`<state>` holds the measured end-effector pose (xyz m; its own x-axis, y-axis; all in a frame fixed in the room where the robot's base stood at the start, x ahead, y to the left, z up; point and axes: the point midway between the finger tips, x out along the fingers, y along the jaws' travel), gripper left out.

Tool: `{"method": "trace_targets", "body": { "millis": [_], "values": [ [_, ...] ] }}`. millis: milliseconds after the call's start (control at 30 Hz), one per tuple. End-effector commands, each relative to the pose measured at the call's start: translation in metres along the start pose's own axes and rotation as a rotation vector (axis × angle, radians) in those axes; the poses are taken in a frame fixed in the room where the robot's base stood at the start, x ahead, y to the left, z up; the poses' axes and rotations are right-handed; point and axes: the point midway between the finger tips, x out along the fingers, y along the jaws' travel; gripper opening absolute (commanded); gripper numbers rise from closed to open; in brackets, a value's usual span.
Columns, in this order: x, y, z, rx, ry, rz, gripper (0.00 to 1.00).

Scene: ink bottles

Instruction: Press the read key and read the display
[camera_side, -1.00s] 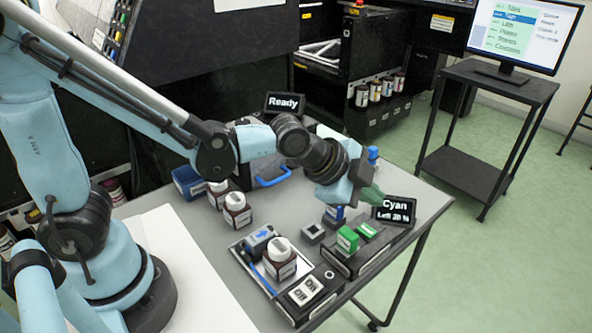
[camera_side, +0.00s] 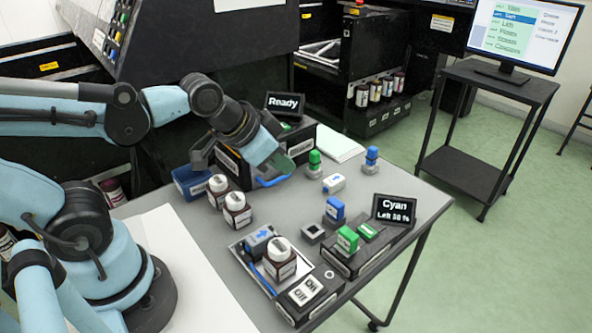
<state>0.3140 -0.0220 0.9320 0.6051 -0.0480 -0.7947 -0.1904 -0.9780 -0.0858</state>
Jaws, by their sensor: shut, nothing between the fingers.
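A black display (camera_side: 394,210) at the table's right end reads "Cyan" and, in small text, "Left" with a percentage that looks like 38 %. In front of it is a dark box with a raised green block (camera_side: 347,239) and a flat green key (camera_side: 368,231); I cannot read their labels. A second display (camera_side: 284,102) at the back reads "Ready", on a dark unit (camera_side: 303,138). My gripper (camera_side: 300,148) is shut and empty, in front of this unit and above the blue handle (camera_side: 272,181). It is well away from the Cyan display.
Two brown bottles with white caps (camera_side: 237,209) stand left of centre. Another bottle (camera_side: 279,259) stands on a metal tray (camera_side: 240,249) beside an On/Off switch box (camera_side: 310,292).

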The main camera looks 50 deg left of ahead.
Motion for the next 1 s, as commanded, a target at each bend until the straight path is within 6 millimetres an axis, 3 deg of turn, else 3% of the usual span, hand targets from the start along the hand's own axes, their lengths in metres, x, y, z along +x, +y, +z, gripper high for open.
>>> {"method": "trace_targets", "body": {
  "millis": [233,1000],
  "values": [
    [-0.014,-0.016,0.024,-0.195,-0.034,-0.043,0.0],
    [-0.014,-0.017,0.025,-0.206,-0.035,-0.045,0.0]
  ]
}}
